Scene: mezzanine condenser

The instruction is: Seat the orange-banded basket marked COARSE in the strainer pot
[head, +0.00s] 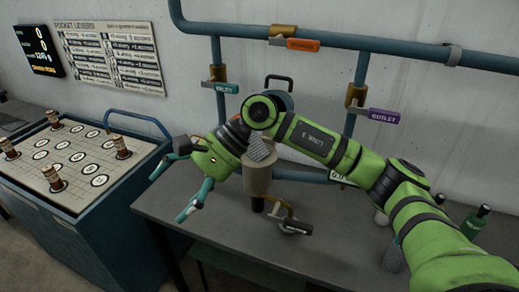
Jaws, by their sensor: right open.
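The tan strainer pot (258,182) stands on the grey bench, joined to a blue pipe. A grey mesh piece (260,148) shows at its top, partly hidden by my right arm; I cannot tell how deep it sits. A small orange patch shows beside my right wrist, but I cannot tell what it belongs to. No COARSE mark is readable. My right gripper (168,196) is open and empty, left of the pot, with its fingers pointing down left. Another grey mesh piece (394,257) is on the bench at the right, partly behind my arm. My left gripper is out of view.
A blue cabinet (110,240) with a game board (80,160) and several brown pegs stands at the left. Blue pipes with orange and purple tagged valves run along the wall. A black-tagged lever (295,226) sits in front of the pot. The bench front is clear.

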